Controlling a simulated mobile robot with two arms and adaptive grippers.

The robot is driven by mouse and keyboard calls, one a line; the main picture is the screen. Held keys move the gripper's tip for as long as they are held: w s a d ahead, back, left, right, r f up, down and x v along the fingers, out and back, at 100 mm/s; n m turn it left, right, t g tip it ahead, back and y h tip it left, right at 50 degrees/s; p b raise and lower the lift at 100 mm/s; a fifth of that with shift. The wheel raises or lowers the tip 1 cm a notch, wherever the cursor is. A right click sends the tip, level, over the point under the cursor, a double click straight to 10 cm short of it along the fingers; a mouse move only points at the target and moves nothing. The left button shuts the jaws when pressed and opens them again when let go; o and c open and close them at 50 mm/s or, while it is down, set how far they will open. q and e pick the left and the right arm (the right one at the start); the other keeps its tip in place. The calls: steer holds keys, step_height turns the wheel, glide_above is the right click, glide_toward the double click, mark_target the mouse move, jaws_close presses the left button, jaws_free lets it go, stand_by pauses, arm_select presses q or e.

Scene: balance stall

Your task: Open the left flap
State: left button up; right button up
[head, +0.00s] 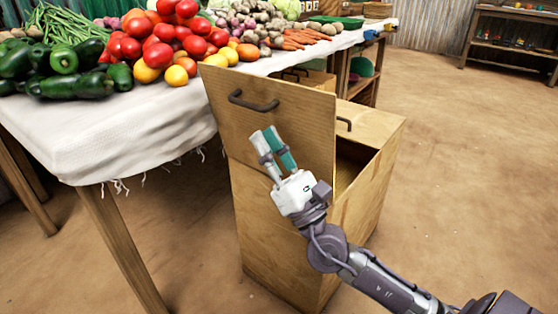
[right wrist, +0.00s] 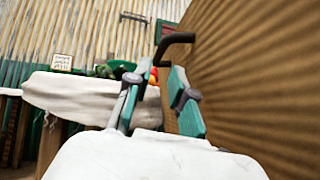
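The wooden box (head: 285,240) stands beside the market table. Its left flap (head: 290,125) is a plain wooden panel standing raised and tilted on the box's left side. A dark bar handle (head: 253,105) is on its face; the handle also shows in the right wrist view (right wrist: 175,40). My right gripper (head: 273,143) is in front of the flap, just below the handle. In the right wrist view its two fingers (right wrist: 158,103) are apart, with the handle beyond their tips and nothing clearly held. The flap fills the right of that view. My left gripper is out of view.
The table with a white cloth (head: 110,130) and vegetables stands at the left. Open dirt floor (head: 470,180) lies to the right. A shelf (head: 512,45) stands far back.

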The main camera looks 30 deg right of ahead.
steer(key=shift+v, duration=2.15)
steer(key=shift+w, duration=0.1)
